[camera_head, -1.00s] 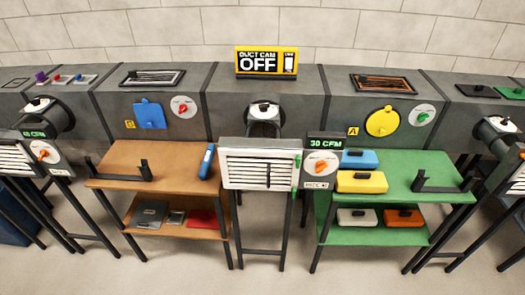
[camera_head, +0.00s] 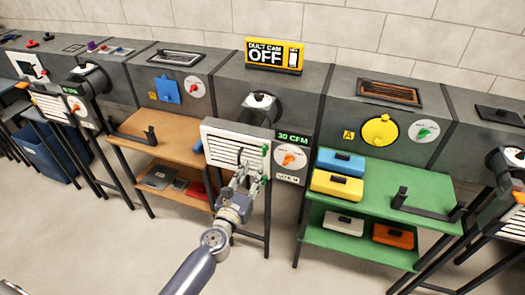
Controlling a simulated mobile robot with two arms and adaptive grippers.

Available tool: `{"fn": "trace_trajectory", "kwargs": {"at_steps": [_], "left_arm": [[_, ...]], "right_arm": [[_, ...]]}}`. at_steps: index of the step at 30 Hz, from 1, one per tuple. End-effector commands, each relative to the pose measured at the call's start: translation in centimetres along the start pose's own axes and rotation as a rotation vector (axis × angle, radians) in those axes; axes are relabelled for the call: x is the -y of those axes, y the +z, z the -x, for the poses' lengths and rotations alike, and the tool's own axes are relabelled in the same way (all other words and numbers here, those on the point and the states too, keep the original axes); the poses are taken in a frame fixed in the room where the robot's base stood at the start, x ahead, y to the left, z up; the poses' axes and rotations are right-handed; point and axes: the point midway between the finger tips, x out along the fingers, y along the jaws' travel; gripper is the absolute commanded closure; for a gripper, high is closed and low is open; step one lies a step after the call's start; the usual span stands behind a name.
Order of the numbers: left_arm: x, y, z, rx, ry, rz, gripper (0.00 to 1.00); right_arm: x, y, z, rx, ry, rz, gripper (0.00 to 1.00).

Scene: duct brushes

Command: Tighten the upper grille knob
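The white louvred grille (camera_head: 222,143) stands on the middle stand, in front of the duct. A small green upper grille knob (camera_head: 266,150) is at its right edge. A lower green part near that edge is hard to separate from my gripper. My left gripper (camera_head: 247,174) is in front of the grille's lower right part, below the upper knob. Its fingers look spread apart with nothing between them, and I see no contact with the upper knob. They hide part of the grille. My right gripper is not in view.
Right of the grille is a panel with an orange dial (camera_head: 290,159) and a "30 CFM" display (camera_head: 293,138). A green shelf (camera_head: 425,183) with several coloured cases stands to the right. A brown shelf (camera_head: 160,127) stands to the left. A "DUCT CAM OFF" sign (camera_head: 273,55) tops the duct.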

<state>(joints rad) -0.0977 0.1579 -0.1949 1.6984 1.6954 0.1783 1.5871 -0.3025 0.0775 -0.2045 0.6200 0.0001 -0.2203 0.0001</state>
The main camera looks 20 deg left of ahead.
Motion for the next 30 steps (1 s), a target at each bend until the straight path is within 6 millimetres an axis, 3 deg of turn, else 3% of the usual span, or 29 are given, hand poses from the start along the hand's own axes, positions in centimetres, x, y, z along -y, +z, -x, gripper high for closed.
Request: {"fn": "trace_trajectory", "kwargs": {"at_steps": [5, 15, 21, 30], "left_arm": [[0.1, 0.1, -2.9, 0.002, -0.001, -0.003, 0.71], [0.1, -0.2, -8.5, -0.001, -0.002, -0.005, 0.71], [0.1, -0.2, -9.9, -0.002, -0.001, -0.006, 0.71], [0.1, -0.1, -10.1, -0.002, -0.001, -0.006, 0.71]], "right_arm": [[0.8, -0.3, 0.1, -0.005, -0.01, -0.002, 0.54], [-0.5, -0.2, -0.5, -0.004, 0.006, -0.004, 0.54], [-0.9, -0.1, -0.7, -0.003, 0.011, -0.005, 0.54], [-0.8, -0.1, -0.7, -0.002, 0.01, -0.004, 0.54]]}}
